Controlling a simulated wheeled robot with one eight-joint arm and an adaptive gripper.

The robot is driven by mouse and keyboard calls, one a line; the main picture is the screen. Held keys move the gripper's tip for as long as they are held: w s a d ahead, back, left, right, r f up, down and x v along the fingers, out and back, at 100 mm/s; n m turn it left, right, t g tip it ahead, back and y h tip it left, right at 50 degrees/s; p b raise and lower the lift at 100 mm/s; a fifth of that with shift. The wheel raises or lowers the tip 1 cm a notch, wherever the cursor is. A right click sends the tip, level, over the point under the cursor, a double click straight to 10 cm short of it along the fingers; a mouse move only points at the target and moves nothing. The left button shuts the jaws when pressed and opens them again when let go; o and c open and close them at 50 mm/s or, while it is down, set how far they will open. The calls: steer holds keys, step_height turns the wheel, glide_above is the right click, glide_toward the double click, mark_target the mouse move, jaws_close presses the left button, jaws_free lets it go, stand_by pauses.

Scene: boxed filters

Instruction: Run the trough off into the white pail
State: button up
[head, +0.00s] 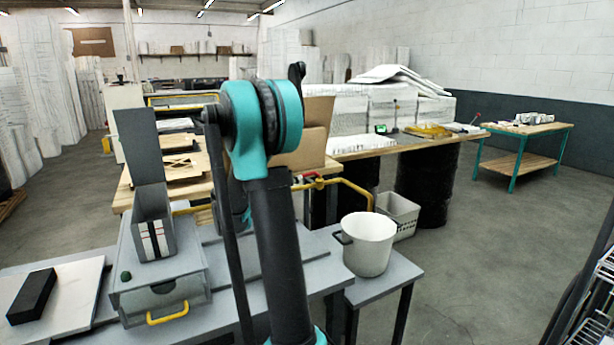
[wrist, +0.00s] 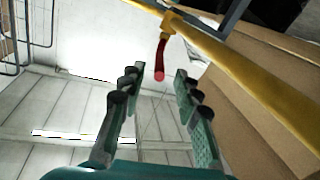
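The white pail (head: 368,246) stands upright on a low grey stand right of my arm in the head view, its dark handle at the left. A yellow pipe (head: 350,187) with a red-handled valve (head: 318,183) runs behind my arm and bends down above the pail's far side. I cannot clearly make out the trough. In the wrist view the yellow pipe (wrist: 245,70) crosses the upper right, and the red lever (wrist: 161,58) hangs from it. My gripper (wrist: 159,72) is open, with the lever's end between its fingertips in the picture; contact does not show. The head view hides the gripper.
A grey case with a yellow handle (head: 165,295) and an open grey box (head: 153,228) stand left of my arm. A black block (head: 31,296) lies at far left. A light basket (head: 398,214) sits behind the pail. Cardboard (wrist: 265,105) lies close right in the wrist view.

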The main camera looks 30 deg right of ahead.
mark_target(313, 173)
steer(key=d, duration=0.2)
steer(key=w+d, duration=0.1)
steer(key=d, duration=0.5)
steer(key=shift+w, duration=0.2)
jaws_close()
